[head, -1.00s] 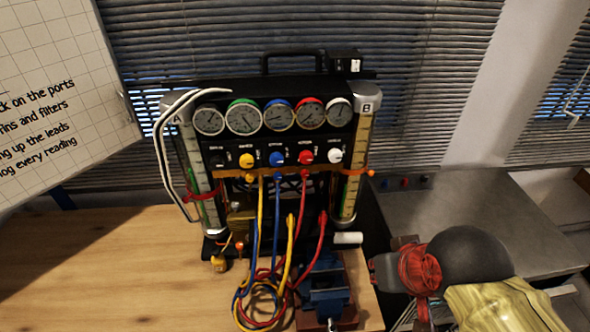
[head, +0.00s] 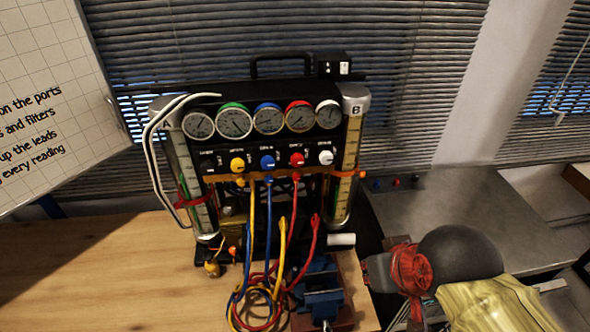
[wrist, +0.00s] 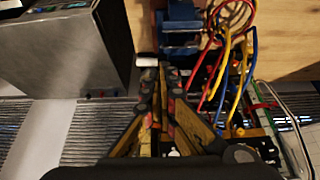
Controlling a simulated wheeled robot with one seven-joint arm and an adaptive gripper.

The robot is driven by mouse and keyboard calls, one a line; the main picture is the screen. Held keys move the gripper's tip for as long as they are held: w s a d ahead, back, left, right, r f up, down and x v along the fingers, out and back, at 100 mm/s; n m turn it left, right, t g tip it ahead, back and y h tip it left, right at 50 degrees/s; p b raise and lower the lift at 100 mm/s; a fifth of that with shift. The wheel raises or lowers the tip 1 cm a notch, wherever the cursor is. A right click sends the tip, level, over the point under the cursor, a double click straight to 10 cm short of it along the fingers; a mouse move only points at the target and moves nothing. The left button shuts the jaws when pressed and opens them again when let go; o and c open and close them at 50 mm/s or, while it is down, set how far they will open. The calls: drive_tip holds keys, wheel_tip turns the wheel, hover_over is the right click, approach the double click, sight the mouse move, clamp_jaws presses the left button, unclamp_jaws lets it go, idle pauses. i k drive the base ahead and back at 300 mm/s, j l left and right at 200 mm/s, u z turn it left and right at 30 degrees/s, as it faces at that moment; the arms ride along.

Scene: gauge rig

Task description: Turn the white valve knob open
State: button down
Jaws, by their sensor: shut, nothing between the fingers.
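The white valve knob (head: 326,158) is at the right end of the row of coloured knobs on the black gauge rig (head: 283,88), below the white-rimmed gauge (head: 328,114). Its exact turn is too small to read. In the wrist view, which is upside down, my gripper (wrist: 167,72) is shut and empty, its yellow fingers close together in front of the rig. The fingertips look close to a white cylinder (wrist: 146,60), which also shows at the rig's lower right in the head view (head: 341,239). The fingers hide much of the knob panel there.
Yellow, blue and red hoses (head: 262,295) hang in front of the rig, beside a blue vise (head: 322,290). A grey cabinet (head: 470,205) stands right. A dark dome (head: 460,253) with red and yellow parts fills the lower right. The left bench (head: 90,275) is clear.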

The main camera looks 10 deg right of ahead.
sight(326, 157)
drive_tip(key=k+j, duration=0.15)
drive_tip(key=k, duration=0.75)
